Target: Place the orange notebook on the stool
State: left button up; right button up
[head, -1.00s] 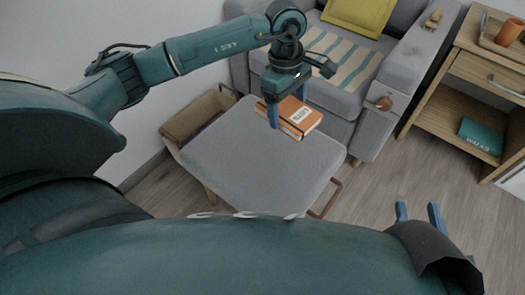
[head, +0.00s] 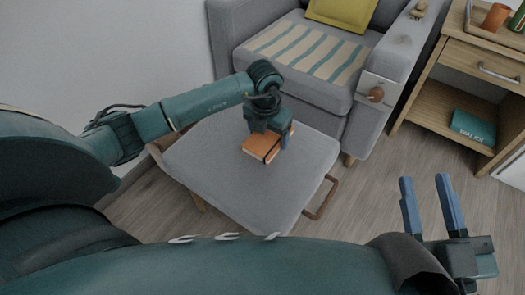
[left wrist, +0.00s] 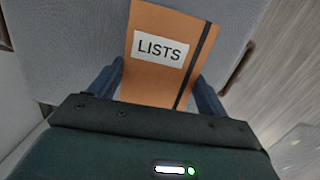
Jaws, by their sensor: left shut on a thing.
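The orange notebook (head: 259,150) is over the grey cushioned stool (head: 225,185), toward its far right part. It looks flat and low, on or just above the seat; I cannot tell if it touches. My left gripper (head: 271,143) is shut on it from above. In the left wrist view the notebook (left wrist: 150,82) shows a white "LISTS" label and a black elastic band, with a blue finger at each side. The arm hides part of the notebook in the head view. My right gripper (head: 429,210) is open and empty at the lower right, over the floor.
A grey armchair (head: 320,88) with a striped cloth and yellow cushion stands behind the stool. A wooden side table (head: 433,95) with a teal book (head: 473,128) on its lower shelf is at the right. The rest of the stool's seat looks bare.

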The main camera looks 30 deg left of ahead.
pick_arm(q)
notch_tip(320, 180, down, 3)
jog(key=shift+b, duration=0.4)
notch_tip(320, 180, down, 3)
jog(key=shift+f+b, duration=0.15)
jog(key=shift+b, duration=0.65)
pick_arm(e)
jog(key=r+n+y, duration=0.2)
jog(key=r+n+t+y, duration=0.1)
jog(key=shift+w+d+r, duration=0.25)
jog(key=shift+w+r, duration=0.05)
jog(key=shift+w, duration=0.05)
pick_arm(q)
jog(key=o, duration=1.1)
jog(key=shift+f, duration=0.1)
jog(key=shift+c, duration=0.2)
pick_arm(e)
jog(key=shift+r, duration=0.1)
